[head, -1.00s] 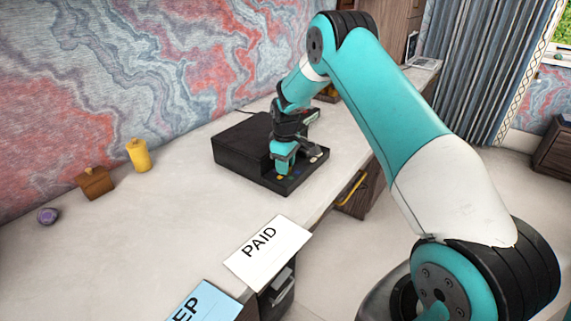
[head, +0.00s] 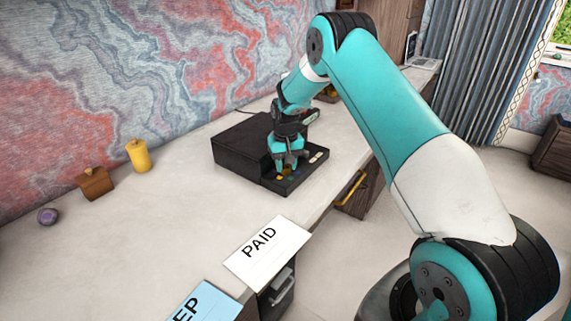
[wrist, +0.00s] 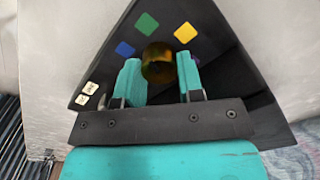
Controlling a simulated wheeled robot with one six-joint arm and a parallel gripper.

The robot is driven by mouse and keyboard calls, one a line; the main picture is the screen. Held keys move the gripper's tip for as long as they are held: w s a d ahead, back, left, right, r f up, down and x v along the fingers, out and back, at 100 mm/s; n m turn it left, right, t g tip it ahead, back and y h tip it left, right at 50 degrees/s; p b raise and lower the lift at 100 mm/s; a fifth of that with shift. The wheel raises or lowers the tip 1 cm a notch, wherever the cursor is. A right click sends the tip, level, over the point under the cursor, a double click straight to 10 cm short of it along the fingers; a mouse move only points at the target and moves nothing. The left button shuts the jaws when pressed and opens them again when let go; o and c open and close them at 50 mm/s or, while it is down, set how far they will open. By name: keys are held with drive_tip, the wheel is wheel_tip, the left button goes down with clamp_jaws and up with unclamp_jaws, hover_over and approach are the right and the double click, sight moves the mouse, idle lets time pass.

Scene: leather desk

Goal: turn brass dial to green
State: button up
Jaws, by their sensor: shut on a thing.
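The brass dial (wrist: 158,64), a round dark-gold knob, stands on the black panel (wrist: 105,62) in the wrist view. My gripper (wrist: 160,80) is shut on it, with one teal finger on each side. Around the dial lie a green patch (wrist: 147,24), a yellow patch (wrist: 185,32), a blue patch (wrist: 125,48) and a purple patch (wrist: 195,58). I cannot make out a pointer on the dial. In the head view my gripper (head: 288,166) points down onto the panel in front of the black box (head: 238,148) and mostly hides the dial.
A yellow canister (head: 139,156), a small wooden box (head: 96,184) and a purple object (head: 48,216) stand at the left of the desk. A PAID card (head: 266,252) and a blue card (head: 203,303) lie near the front edge. The desk between is clear.

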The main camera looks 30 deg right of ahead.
sight(286, 165)
drive_tip(key=shift+w+d+r+m, duration=0.1)
drive_tip(key=shift+m, duration=0.5)
drive_tip(key=o, duration=0.9)
wheel_tip(286, 165, up, 17)
drive_tip(key=shift+r+b, duration=0.15)
drive_tip(key=shift+b, duration=0.4)
